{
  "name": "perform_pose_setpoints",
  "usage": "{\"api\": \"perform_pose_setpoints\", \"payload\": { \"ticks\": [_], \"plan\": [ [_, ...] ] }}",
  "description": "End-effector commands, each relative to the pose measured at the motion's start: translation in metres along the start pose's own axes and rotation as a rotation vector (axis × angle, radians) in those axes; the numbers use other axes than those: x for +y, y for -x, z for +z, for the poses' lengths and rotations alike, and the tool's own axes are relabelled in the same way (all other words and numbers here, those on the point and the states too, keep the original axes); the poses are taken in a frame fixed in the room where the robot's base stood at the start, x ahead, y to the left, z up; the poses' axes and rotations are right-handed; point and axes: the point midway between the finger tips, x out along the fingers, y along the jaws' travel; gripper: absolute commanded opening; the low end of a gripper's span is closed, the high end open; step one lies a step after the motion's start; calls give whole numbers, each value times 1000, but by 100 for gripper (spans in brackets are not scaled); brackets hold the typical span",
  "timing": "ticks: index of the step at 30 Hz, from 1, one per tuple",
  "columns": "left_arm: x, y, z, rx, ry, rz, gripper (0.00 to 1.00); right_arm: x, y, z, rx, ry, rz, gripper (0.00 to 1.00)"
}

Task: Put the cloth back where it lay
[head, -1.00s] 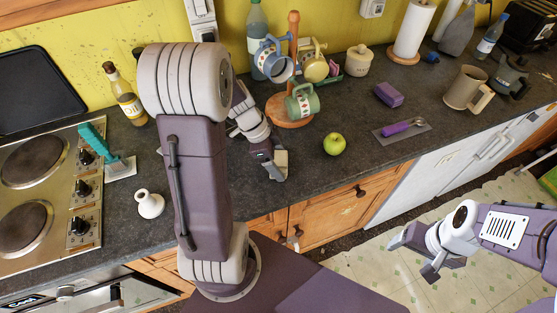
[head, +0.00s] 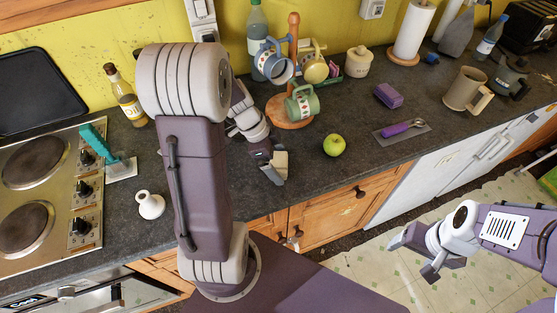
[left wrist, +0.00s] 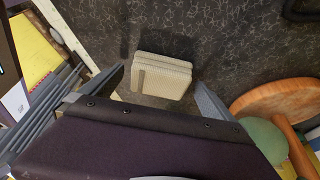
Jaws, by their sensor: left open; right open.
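The cloth (left wrist: 162,76) is a folded beige stack with a darker stripe, lying on the dark speckled counter in the left wrist view. My left gripper (left wrist: 160,84) is open, with one fingertip on either side of the cloth; I cannot tell whether they touch it. In the head view my left gripper (head: 273,167) is low over the counter, in front of the mug tree. My right gripper (head: 413,258) is open and empty, out in front of the counter above the floor.
The mug tree (head: 293,60) with several mugs stands close behind my left gripper. A green apple (head: 334,145) is to its right, then a purple-handled utensil (head: 398,129) and a purple block (head: 388,95). A white funnel-like item (head: 150,204) and the hob (head: 40,190) are left.

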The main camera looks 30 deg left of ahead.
Motion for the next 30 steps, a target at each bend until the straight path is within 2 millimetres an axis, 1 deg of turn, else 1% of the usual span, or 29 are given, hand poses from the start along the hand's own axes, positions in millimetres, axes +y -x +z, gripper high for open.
{"api": "perform_pose_setpoints", "payload": {
  "ticks": [1, 30],
  "plan": [
    [0, 4, 0, 0, 0, -1, 100, 0, 3, 0, 0, 0, 0, 76],
    [0, 42, 0, 0, 0, 0, 100, 0, 26, -3, 0, 0, 0, 76]
  ]
}}
